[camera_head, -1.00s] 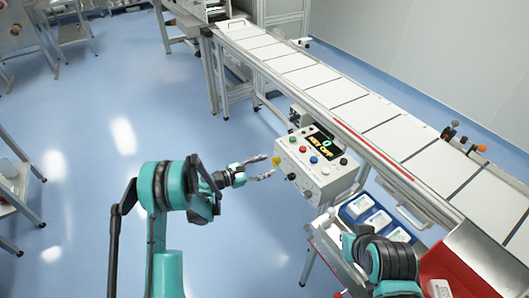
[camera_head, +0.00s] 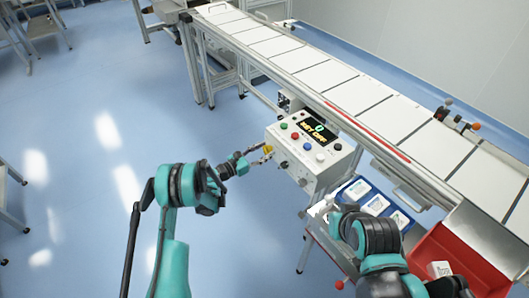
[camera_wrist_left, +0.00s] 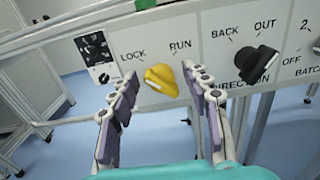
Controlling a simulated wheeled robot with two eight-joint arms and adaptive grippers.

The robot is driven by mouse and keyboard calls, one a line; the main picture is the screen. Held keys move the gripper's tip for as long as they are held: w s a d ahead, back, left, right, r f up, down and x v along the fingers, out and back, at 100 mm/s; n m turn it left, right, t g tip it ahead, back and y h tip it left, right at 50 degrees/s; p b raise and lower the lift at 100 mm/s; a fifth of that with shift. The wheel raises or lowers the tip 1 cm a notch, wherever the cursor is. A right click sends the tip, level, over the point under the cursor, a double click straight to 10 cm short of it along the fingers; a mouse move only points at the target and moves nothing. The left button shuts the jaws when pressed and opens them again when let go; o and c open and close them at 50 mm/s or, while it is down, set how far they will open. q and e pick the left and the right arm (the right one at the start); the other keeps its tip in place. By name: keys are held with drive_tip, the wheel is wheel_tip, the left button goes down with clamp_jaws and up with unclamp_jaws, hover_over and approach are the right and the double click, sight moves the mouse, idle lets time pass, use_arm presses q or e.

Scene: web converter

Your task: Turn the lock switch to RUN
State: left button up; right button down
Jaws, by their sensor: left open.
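The lock switch is a yellow knob (camera_wrist_left: 162,82) on the front of the control box (camera_head: 316,160). In the left wrist view it sits below the printed words LOCK and RUN and looks tilted; I cannot tell which word it points to. It also shows in the head view (camera_head: 267,149), at the box's left end. My left gripper (camera_head: 262,154) is open in front of it. In the left wrist view its fingers (camera_wrist_left: 160,74) stand on either side of the knob, with a visible gap. My right arm is at lower right; its gripper is mostly hidden.
A black knob (camera_wrist_left: 245,66) marked BACK and OUT sits right of the yellow one. Coloured buttons and a display (camera_head: 318,132) are on the box top. A conveyor (camera_head: 345,95) runs behind. A blue tray (camera_head: 345,187) and red bin (camera_head: 460,262) stand at right.

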use_arm(q)
drive_tip(key=shift+c, duration=0.4)
clamp_jaws()
drive_tip(key=shift+m, duration=0.3)
drive_tip(key=m, duration=0.4)
drive_tip(key=shift+d, duration=0.1)
drive_tip(key=m, duration=0.5)
drive_tip(key=shift+s, duration=0.15)
drive_tip(key=m, duration=0.4)
drive_tip(key=shift+d, duration=0.1)
drive_tip(key=shift+s+f+m, duration=0.1)
drive_tip(key=shift+m, duration=2)
